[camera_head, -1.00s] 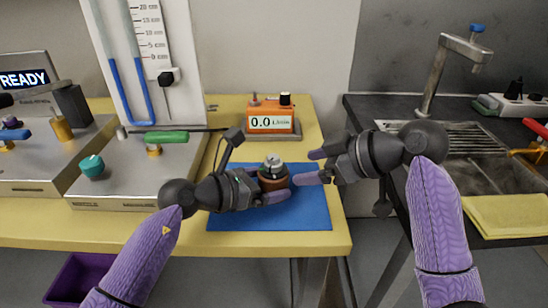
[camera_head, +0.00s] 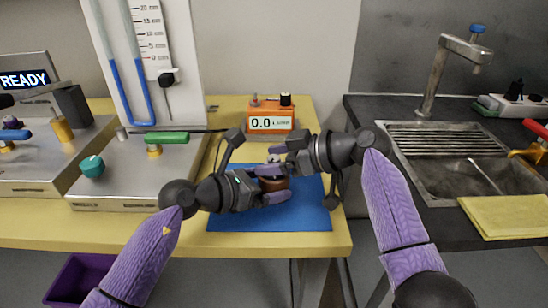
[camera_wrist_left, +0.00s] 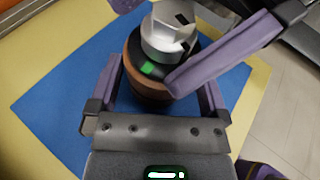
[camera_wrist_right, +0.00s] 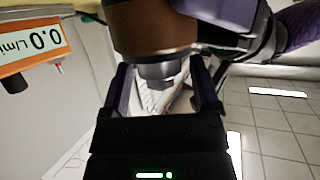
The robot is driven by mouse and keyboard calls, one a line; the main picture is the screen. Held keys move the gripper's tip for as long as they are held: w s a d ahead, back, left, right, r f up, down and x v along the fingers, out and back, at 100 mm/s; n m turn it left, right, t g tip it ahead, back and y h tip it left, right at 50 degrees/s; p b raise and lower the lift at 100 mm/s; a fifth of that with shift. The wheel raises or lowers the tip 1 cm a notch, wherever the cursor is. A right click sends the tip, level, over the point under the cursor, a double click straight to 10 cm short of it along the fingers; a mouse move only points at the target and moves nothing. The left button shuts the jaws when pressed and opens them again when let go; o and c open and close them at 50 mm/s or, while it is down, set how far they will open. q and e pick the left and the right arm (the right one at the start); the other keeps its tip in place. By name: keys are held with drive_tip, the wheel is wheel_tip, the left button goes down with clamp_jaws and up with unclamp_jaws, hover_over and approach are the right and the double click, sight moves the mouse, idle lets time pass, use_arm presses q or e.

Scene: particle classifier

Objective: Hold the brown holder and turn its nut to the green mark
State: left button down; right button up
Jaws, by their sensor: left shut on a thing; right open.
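The brown holder (camera_head: 272,184) stands on the blue mat (camera_head: 300,217). My left gripper (camera_head: 274,187) is shut on it, a finger on each side. A silver nut (camera_wrist_left: 170,38) with a dark slot sits on top of the holder, which also shows in the left wrist view (camera_wrist_left: 148,86). The green mark (camera_wrist_left: 147,68) is on the dark top ring beside the nut. My right gripper (camera_head: 279,160) is open at the nut, its fingers to either side; one finger crosses the ring in the left wrist view. In the right wrist view the nut (camera_wrist_right: 156,72) shows between the fingers. Contact there is unclear.
An orange meter (camera_head: 270,118) reading 0.0 stands behind the mat. A metal base (camera_head: 130,185) with a green-handled valve (camera_head: 166,137) is at the left. The sink counter (camera_head: 430,165) is at the right, across a gap. The mat's front is clear.

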clamp_jaws()
drive_tip(key=shift+m+t, duration=0.3)
drive_tip(key=shift+m+t+h, duration=0.7)
drive_tip(key=shift+m+t, duration=0.2)
drive_tip(key=shift+t, duration=0.1)
drive_tip(key=m+t+h, duration=0.2)
drive_tip(key=m+t, duration=0.1)
drive_tip(key=shift+m+h, duration=0.3)
drive_tip(key=shift+h, duration=0.1)
drive_tip(key=m+t+h, duration=0.2)
drive_tip(key=m+h, duration=0.1)
drive_tip(key=shift+m, duration=0.3)
drive_tip(key=shift+m+t+h, duration=0.4)
drive_tip(key=shift+m+h, duration=0.6)
drive_tip(key=shift+h, duration=0.7)
